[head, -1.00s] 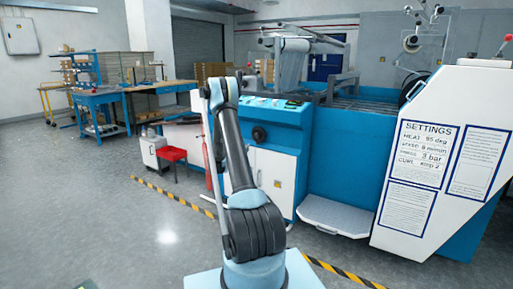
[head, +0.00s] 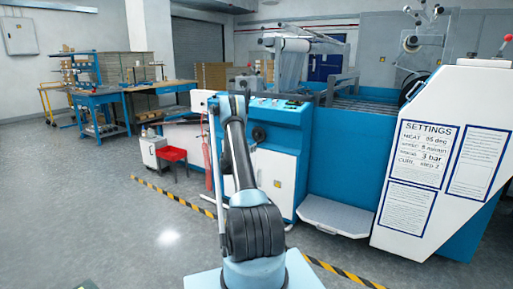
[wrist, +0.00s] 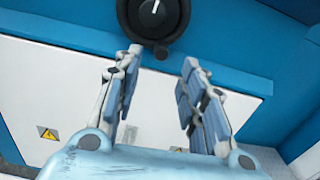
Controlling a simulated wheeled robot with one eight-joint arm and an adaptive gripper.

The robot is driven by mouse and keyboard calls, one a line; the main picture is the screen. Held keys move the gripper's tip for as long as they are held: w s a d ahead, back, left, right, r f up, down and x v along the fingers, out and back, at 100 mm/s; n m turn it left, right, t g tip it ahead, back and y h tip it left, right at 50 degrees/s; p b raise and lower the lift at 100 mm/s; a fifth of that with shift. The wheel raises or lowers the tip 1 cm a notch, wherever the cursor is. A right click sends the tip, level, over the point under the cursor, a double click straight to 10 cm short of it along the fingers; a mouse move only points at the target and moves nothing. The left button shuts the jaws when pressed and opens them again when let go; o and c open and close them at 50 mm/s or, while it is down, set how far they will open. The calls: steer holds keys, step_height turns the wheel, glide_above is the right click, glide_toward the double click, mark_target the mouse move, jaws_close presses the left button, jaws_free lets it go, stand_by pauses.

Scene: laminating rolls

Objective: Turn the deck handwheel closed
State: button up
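The deck handwheel is a round black wheel (head: 259,134) on the blue upper front of the machine, above white cabinet doors. In the wrist view the wheel (wrist: 153,18) is at the top, partly cut off by the frame, with a short white mark on its grey hub. My gripper (wrist: 161,58) is open and empty. Its fingertips are just below the wheel in that view, one toward each side; contact cannot be made out. In the head view my arm hides the gripper.
A control panel (head: 280,104) with buttons tops the machine front. A grey step (head: 335,215) juts out at the machine's foot. A red stool (head: 172,156) stands left of the cabinet. Black-yellow floor tape (head: 172,195) runs in front. The floor at left is open.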

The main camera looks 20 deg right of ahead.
mark_target(257, 135)
steer(key=x, duration=0.7)
steer(key=shift+w+d, duration=0.25)
steer(key=shift+d, duration=0.05)
steer(key=shift+c, duration=0.6)
